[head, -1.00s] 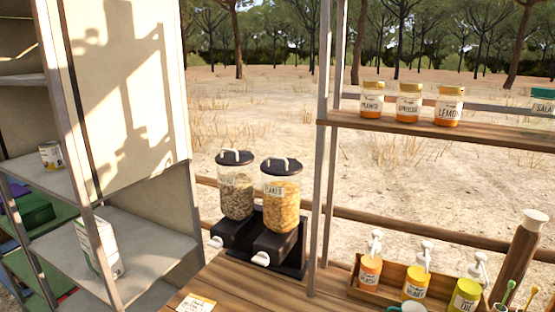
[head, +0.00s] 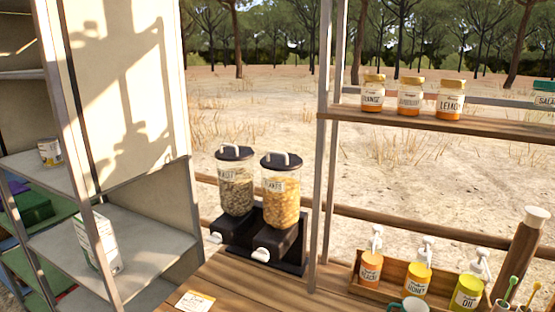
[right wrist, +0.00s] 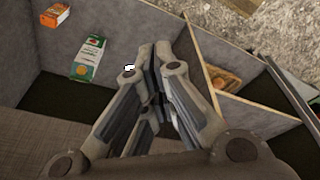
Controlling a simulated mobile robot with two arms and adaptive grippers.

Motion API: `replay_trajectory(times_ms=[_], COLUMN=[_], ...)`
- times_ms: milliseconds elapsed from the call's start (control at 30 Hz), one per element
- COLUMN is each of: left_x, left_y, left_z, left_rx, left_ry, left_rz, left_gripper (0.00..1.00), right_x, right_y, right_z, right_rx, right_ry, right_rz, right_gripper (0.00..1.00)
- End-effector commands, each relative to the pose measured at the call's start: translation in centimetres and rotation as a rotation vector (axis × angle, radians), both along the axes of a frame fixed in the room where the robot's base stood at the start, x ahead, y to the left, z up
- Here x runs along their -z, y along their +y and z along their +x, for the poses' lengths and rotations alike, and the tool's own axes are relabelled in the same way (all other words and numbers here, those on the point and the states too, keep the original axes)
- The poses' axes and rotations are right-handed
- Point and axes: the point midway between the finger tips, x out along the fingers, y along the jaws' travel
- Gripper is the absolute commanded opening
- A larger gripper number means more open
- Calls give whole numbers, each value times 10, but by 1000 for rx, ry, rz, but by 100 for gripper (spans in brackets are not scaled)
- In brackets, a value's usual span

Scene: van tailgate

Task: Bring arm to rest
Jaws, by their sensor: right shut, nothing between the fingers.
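My right gripper (right wrist: 158,75) shows in the right wrist view, with its fingers together and nothing held between them. It points down over a grey compartmented space with boxes lying below it. Neither of my grippers shows in the head view, and my left gripper is out of sight.
A grey shelf unit (head: 140,262) stands at left. Two dispensers (head: 235,185) (head: 280,195) sit on the wooden counter (head: 235,292). Jars stand on a shelf (head: 440,122), with pump bottles below. A green-white carton (right wrist: 88,58) and orange box (right wrist: 55,14) lie under my right gripper.

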Motion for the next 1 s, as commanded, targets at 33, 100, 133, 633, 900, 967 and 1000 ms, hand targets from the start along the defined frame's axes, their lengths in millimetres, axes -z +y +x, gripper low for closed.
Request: replay_trajectory(times_ms=[33, 100, 133, 633, 900, 967, 1000], left_x=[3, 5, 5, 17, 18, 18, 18], left_y=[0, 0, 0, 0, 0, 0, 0], left_z=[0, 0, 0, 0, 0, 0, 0], left_rx=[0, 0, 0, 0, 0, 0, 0], left_ry=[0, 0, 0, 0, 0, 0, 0], left_rz=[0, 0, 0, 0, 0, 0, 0], left_gripper=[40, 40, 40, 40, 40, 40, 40], right_x=[23, 49, 61, 184, 194, 194, 194], right_y=[-1, -3, -4, -26, -31, -31, -31], right_z=[-10, -22, -29, -153, -175, -175, -175], right_rx=[-2, -5, -6, -24, -28, -28, -28], right_ry=[16, 27, 33, 108, 115, 115, 115], right_rz=[-2, -4, -4, -15, -18, -18, -18], right_gripper=[0, 0, 0, 0, 0, 0, 0])
